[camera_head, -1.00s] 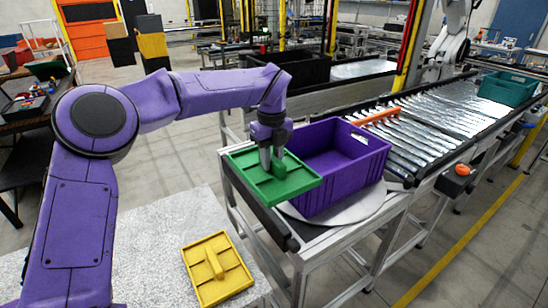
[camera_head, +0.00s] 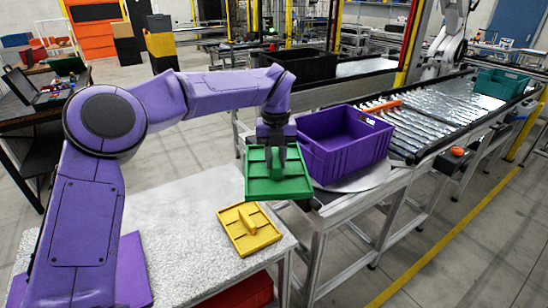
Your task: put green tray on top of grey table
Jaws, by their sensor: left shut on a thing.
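The green tray (camera_head: 279,187) hangs in the air in my left gripper (camera_head: 275,165), which is shut on its raised middle part. The tray is tilted, its top face toward the camera. It is beyond the right far corner of the grey table (camera_head: 185,215), close to the left end of the conveyor. The grey table has a speckled top. A yellow tray (camera_head: 248,229) lies on the table near its right edge. My right gripper is not in view.
A purple crate (camera_head: 345,158) stands on the conveyor's round plate, just right of the green tray. A purple flat piece (camera_head: 133,270) lies at the table's left, and a red crate (camera_head: 238,294) is below the table. The table's middle is clear.

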